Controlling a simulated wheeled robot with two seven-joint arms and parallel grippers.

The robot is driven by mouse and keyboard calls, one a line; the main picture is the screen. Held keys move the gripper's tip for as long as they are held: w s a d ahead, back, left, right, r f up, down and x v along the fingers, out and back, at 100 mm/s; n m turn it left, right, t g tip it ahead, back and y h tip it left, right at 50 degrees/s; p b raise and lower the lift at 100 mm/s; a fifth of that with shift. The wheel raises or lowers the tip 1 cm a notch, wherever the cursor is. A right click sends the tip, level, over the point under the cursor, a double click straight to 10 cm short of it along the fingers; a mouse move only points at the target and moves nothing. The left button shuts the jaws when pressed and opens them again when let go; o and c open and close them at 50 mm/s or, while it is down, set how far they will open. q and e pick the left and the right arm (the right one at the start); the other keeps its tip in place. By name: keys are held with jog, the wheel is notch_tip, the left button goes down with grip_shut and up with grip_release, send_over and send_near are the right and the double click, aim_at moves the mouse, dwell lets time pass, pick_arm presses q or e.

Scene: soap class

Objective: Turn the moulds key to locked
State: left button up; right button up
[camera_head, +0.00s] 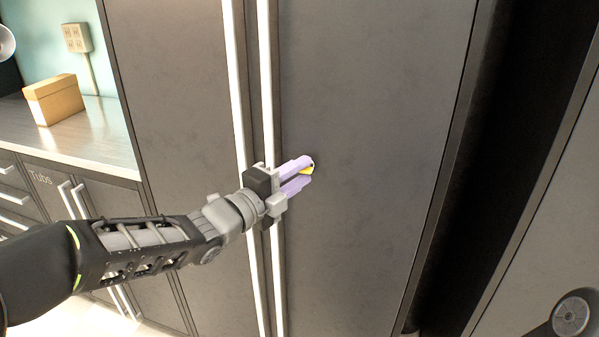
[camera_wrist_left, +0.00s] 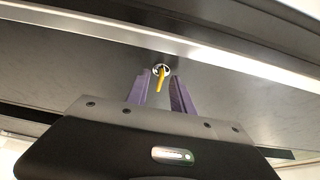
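The yellow key (camera_head: 309,169) sits in a round lock on the dark grey cabinet door (camera_head: 375,110). In the left wrist view, the key (camera_wrist_left: 161,79) points out of the metal lock ring (camera_wrist_left: 161,69). My left gripper (camera_head: 304,172) is at the door with its purple fingers on either side of the key. The left wrist view shows the gripper (camera_wrist_left: 159,88) open, with a gap between each finger and the key. The lock's markings cannot be read. My right gripper is not in view.
Two long white vertical handles (camera_head: 266,90) run down the doors just left of the lock. A counter (camera_head: 95,140) with a yellow-brown box (camera_head: 54,99) stands at the left, above drawers and a cupboard labelled "Tubs". A dark gap (camera_head: 500,150) lies right of the cabinet.

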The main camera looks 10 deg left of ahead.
pick_arm(q)
jog(key=shift+c, duration=0.6)
grip_shut()
dwell(0.9)
